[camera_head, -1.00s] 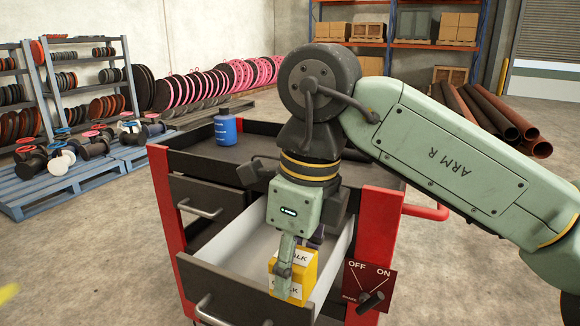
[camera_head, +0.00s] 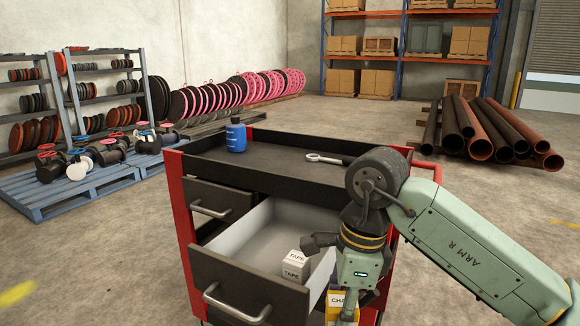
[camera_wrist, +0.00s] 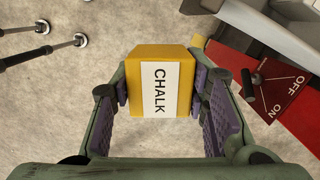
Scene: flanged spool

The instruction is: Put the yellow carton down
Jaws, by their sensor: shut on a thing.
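The yellow carton (camera_head: 340,301), with a white label reading CHALK, is low in the head view and partly hidden by my gripper (camera_head: 347,314). In the wrist view the carton (camera_wrist: 160,82) sits between the purple pads of my gripper (camera_wrist: 160,95), which is shut on it. Bare concrete floor shows around and beyond the carton there. The carton is outside the open drawer (camera_head: 262,240), by the cart's right front corner. How high it is above the floor I cannot tell.
A white TAPE box (camera_head: 294,267) lies in the drawer. A blue bottle (camera_head: 236,136) and a wrench (camera_head: 325,158) are on the cart top. The red ON/OFF switch panel (camera_wrist: 275,88) is close on the right in the wrist view.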

